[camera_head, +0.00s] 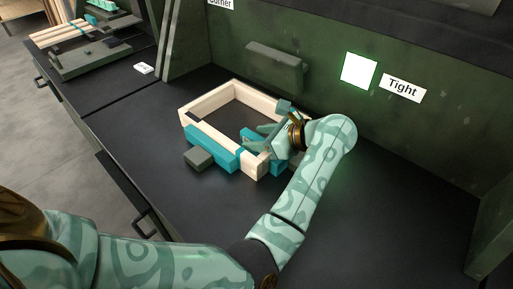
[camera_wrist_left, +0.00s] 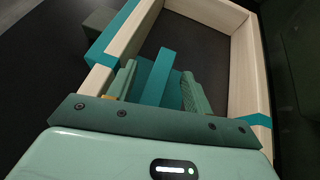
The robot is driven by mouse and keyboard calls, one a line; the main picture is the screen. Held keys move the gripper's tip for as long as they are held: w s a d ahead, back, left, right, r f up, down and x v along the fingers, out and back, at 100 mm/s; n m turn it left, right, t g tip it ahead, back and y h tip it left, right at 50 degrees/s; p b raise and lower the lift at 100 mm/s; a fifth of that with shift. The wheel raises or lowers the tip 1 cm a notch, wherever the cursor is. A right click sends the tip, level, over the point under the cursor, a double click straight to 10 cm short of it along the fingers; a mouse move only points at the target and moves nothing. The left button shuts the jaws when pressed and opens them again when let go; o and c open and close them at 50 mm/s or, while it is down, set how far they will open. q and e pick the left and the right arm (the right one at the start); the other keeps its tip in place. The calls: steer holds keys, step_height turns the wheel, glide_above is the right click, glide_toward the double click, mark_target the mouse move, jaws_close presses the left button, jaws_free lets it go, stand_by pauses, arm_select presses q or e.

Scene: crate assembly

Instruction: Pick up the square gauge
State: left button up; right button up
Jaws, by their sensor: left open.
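A pale wooden frame (camera_head: 207,98) with teal pieces at its corners lies on the dark bench. What looks like the square gauge is a teal bar (camera_wrist_left: 157,78), seen in the left wrist view inside one corner of the frame; part of it is hidden by my gripper. In the head view, teal shows there too, but I cannot separate it clearly. My left gripper (camera_head: 262,137) reaches down at the frame's near right corner. In the left wrist view its open fingers (camera_wrist_left: 159,72) stand on either side of the teal bar, with gaps visible.
A teal block (camera_head: 212,148) and a dark green block (camera_head: 198,159) sit against the frame's near left side. A lit white panel (camera_head: 359,71) and a "Tight" label (camera_head: 401,87) are on the back wall. The bench is clear at the right.

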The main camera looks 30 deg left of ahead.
mark_target(259, 138)
arm_select(q)
jaws_close()
steer(key=shift+r, duration=0.2)
arm_select(e)
steer(key=a+r+p, duration=0.1)
steer(key=p, duration=0.1)
steer(key=s+a+r+m+p, duration=0.1)
steer(key=r+p, duration=0.1)
steer(key=shift+a+y+p, duration=0.2)
steer(key=shift+y+p, duration=0.1)
steer(key=shift+p, duration=0.05)
steer(key=shift+s, duration=0.1)
steer(key=shift+c, duration=0.6)
arm_select(q)
step_height(259, 138, up, 10)
steer(key=shift+f, duration=0.15)
arm_select(e)
steer(key=shift+s+a, duration=0.1)
steer(key=shift+a, duration=0.05)
